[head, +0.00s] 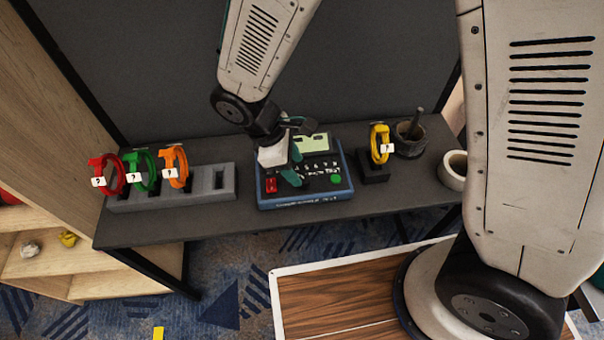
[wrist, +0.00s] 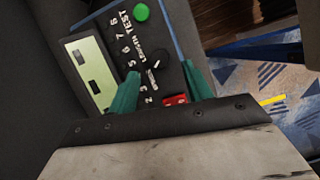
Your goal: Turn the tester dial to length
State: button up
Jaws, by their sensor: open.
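The tester (head: 318,197) is a dark box with a blue edge on the grey shelf. It has a pale screen (head: 312,144), a red part (head: 270,185) and a green button (head: 336,179). Its black dial (wrist: 154,66) shows in the wrist view with a small white mark, ringed by white numbers and words, including LENGTH and TEST. My gripper (head: 293,166) is over the tester, open, with green fingers. In the wrist view my gripper (wrist: 162,70) has its fingertips on either side of the dial. I cannot tell whether they touch it, or which label the mark points to.
Red (head: 110,176), green (head: 143,170) and orange (head: 177,166) cable loops stand in a grey rack (head: 205,182) at left. A yellow loop (head: 379,145) on a black stand, a dark pot (head: 409,140) and a white roll (head: 454,168) are at right. Bare shelf lies around the tester.

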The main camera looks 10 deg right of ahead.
aim_at(304, 178)
jog(key=shift+x, duration=2.35)
jog(key=c, duration=1)
jog(key=m+g, duration=0.1)
jog(key=m, duration=0.2)
jog(key=shift+w+m+y, duration=0.15)
jog(key=shift+m+y, duration=0.15)
jog(key=shift+m, duration=0.1)
jog(key=m+g+y, duration=0.1)
jog(key=m, duration=0.2)
jog(key=shift+d+m, duration=0.1)
jog(key=shift+m, duration=0.2)
jog(key=m+y, duration=0.1)
jog(key=m, duration=0.2)
jog(key=m+g+y, duration=0.1)
jog(key=m, duration=0.2)
jog(key=shift+w+d, duration=0.15)
jog(key=shift+m, duration=0.4)
